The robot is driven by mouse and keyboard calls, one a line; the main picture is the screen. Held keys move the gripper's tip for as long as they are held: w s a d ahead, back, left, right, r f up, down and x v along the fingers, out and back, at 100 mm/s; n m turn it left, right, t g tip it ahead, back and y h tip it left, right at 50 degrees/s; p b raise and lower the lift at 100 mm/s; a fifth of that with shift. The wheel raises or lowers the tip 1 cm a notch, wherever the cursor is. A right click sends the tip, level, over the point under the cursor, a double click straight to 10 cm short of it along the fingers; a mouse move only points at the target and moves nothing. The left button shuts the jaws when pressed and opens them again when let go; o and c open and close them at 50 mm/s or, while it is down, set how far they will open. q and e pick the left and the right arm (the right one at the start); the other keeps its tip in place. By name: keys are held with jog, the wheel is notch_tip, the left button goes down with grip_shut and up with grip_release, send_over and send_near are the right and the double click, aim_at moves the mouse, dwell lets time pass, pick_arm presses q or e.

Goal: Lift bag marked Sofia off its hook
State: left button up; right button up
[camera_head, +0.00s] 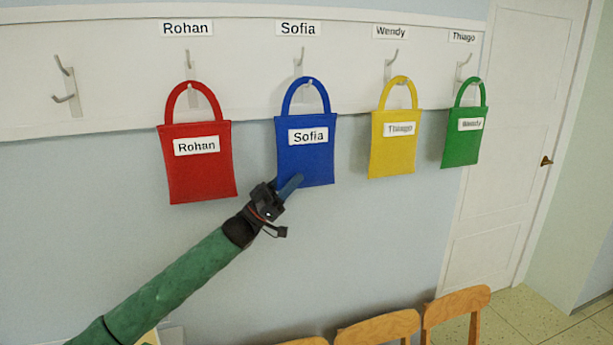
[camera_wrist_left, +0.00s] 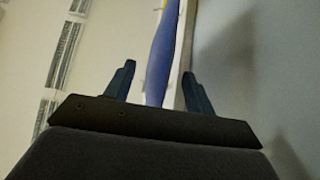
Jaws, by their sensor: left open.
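The blue bag marked Sofia (camera_head: 306,160) hangs by its looped handle from a hook (camera_head: 298,66) under the Sofia label (camera_head: 298,28). My left gripper (camera_head: 290,186) is at the lower left part of the bag in the head view. In the left wrist view the left gripper (camera_wrist_left: 158,90) is open, with its two fingers apart. The blue bag (camera_wrist_left: 164,52) shows edge-on between these fingers, and I cannot tell whether they touch it. My right gripper is not in view.
The red bag marked Rohan (camera_head: 198,175) hangs to the left. The yellow bag marked Thiago (camera_head: 392,155) and green bag marked Wendy (camera_head: 463,145) hang to the right. An empty hook (camera_head: 68,88) is at far left. Wooden chairs (camera_head: 378,328) stand below.

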pick_arm(q)
grip_shut()
jog(key=shift+r+p, duration=0.45)
jog(key=shift+r, duration=1)
jog(key=s+d, duration=0.2)
jog(key=s, duration=0.5)
jog(key=shift+d, duration=0.2)
dwell(0.7)
